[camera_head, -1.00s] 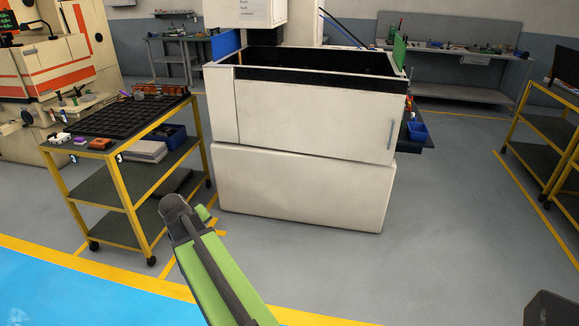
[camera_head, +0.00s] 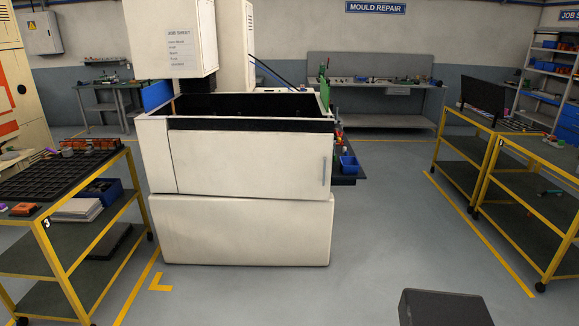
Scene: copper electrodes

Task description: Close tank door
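The white machine tank (camera_head: 155,160) stands in the centre, with a dark inner rim along its open top. Its front door (camera_head: 250,158) is a white panel with a small vertical handle (camera_head: 327,168) near its right edge. The panel sits flush across the front from this angle; I cannot tell how fully it is seated. My gripper is not in view. A dark block (camera_head: 443,308) at the bottom edge seems to be part of my own body.
A yellow-framed cart (camera_head: 60,250) with a black gridded top stands close on the left. More yellow carts (camera_head: 490,175) stand on the right. A workbench (camera_head: 390,122) is at the back wall. The grey floor between tank and right carts is clear.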

